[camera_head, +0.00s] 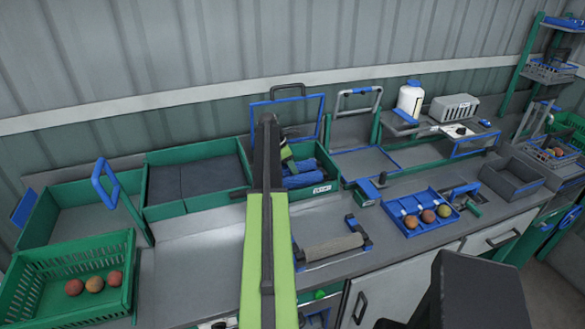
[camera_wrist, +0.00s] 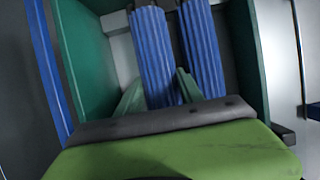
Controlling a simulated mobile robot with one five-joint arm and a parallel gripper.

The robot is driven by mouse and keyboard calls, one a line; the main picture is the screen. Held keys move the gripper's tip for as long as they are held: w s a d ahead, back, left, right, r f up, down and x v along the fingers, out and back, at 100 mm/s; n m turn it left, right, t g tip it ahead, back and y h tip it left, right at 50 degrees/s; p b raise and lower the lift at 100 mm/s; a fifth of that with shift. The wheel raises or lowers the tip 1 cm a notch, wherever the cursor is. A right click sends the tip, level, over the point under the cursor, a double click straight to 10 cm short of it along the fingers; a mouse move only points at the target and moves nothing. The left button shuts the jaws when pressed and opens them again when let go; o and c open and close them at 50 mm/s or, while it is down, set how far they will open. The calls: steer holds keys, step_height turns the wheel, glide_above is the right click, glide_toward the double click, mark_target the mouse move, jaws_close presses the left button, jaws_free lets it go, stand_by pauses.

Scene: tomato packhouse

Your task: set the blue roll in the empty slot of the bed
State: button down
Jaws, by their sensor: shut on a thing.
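My gripper (camera_wrist: 158,88) has its two green fingers on either side of a ribbed blue roll (camera_wrist: 155,50) in the wrist view, shut on it. A second ribbed blue roll (camera_wrist: 205,55) lies just to its right, nearly parallel, with a narrow dark gap between them. Both are between the green walls of the bed (camera_wrist: 85,50). In the head view the green bed (camera_head: 328,165) is partly behind my arm, with blue rolls (camera_head: 306,179) showing in it. I cannot tell whether the held roll rests in a slot or is just above it; its lower end is hidden by my gripper.
A beige-grey roller (camera_head: 333,246) sits on a stand in front of the bed. A blue tray (camera_head: 390,205) with tomatoes is to the right. A green crate (camera_head: 60,313) with tomatoes is at left. A raised blue-edged frame (camera_head: 318,101) stands behind the bed.

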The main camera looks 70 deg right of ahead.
steer(key=shift+f+b, duration=0.55)
steer(key=shift+f, duration=0.05)
stand_by(0.6)
steer(key=c, duration=0.7)
jaws_free()
steer(key=c, duration=0.3)
steer(key=shift+r, duration=0.15)
step_height(320, 180, up, 7)
steer(key=p, duration=0.7)
